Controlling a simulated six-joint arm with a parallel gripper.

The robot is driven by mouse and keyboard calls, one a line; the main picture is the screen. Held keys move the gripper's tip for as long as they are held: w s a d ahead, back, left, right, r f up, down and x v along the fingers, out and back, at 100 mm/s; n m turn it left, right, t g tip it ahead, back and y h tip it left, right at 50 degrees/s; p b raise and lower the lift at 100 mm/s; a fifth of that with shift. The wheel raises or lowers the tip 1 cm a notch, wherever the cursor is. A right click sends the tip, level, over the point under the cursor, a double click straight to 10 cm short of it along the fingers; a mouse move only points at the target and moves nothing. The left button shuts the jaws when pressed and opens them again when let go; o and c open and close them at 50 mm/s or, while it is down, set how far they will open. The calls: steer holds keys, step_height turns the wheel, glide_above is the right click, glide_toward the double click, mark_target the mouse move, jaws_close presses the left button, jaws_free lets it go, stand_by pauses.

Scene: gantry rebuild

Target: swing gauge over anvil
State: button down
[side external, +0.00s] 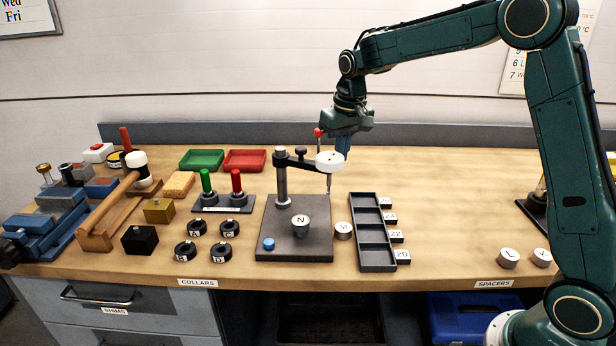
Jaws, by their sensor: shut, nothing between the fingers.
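The gauge (329,162), a white round dial with a thin stem pointing down, hangs on a dark arm from a grey post (282,185). The post stands on a dark base plate (275,243). The dial is over the plate's right back edge. A red-tipped pin (318,132) stands up by the dial. A metal cylinder marked N (300,226) stands on the plate, in front and left of the dial; any anvil under it is hard to make out. My gripper (342,153) is shut and empty, its blue fingers pointing down just behind the dial. Contact cannot be told.
A dark slotted tray (378,268) and cylinder M (343,230) stand right of the plate. Red and green pegs (237,183) and black collars (225,251) are left. A blue button (268,244) is on the plate. The bench right of the tray is mostly clear.

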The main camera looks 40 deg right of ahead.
mark_target(338, 159)
steer(key=shift+s+a, duration=0.1)
steer(key=shift+a, duration=0.05)
steer(key=shift+s+a, duration=0.6)
steer(key=shift+a, duration=0.2)
steer(key=shift+s+a, duration=0.15)
steer(key=shift+a, duration=0.05)
stand_by(0.4)
steer(key=shift+s+a, duration=0.4)
steer(key=shift+a, duration=0.45)
